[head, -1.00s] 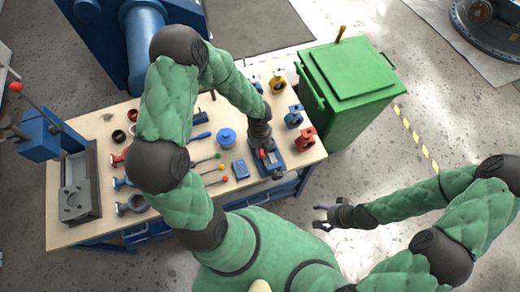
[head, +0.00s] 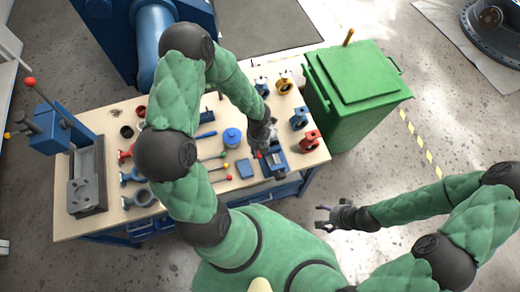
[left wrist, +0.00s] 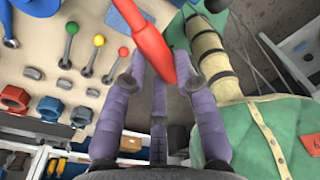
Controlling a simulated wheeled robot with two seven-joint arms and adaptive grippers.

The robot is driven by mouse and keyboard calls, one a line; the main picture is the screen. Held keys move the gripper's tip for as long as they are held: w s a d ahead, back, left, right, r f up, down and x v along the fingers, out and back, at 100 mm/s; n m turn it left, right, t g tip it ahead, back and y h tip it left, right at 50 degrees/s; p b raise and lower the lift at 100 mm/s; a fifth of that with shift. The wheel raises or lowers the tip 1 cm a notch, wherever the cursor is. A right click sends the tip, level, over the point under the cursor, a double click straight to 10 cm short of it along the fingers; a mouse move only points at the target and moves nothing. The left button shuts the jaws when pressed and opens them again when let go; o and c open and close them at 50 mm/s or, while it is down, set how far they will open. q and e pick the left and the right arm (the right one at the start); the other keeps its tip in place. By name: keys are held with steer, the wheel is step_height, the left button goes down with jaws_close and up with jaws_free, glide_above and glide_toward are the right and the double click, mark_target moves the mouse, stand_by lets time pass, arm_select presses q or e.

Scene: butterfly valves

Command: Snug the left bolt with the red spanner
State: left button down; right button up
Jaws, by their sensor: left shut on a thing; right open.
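In the left wrist view, a red spanner handle (left wrist: 143,32) runs down from the top edge between the fingers of my left gripper (left wrist: 158,80), which is shut on it. The spanner's head is outside that view. In the head view my left gripper (head: 264,138) is low over the right part of the bench, at a blue fixture with grey metal (head: 277,166). The arm and gripper cover part of the fixture. I cannot make out the left bolt. My right gripper (head: 330,217) is open and empty, off the front right of the bench.
The bench (head: 80,228) carries coloured valve bodies, such as a red one (head: 309,141), levers with coloured knobs, a blue round pot (head: 232,137) and a grey vise-like machine (head: 87,185). A green bin (head: 350,85) stands right of the bench. Floor at the right is open.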

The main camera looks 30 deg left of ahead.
arm_select(q)
steer(key=shift+s+a+f+m+p, duration=0.1)
steer(key=shift+s+a+m+p, duration=0.2)
steer(key=shift+a+m+p, duration=0.15)
steer(key=shift+s+a+m+p, duration=0.1)
steer(key=shift+a+m+p, duration=0.3)
steer(key=shift+m, duration=0.15)
steer(key=shift+a+m+p, duration=0.5)
steer(key=shift+a+m, duration=0.05)
steer(key=shift+m, duration=0.05)
stand_by(0.4)
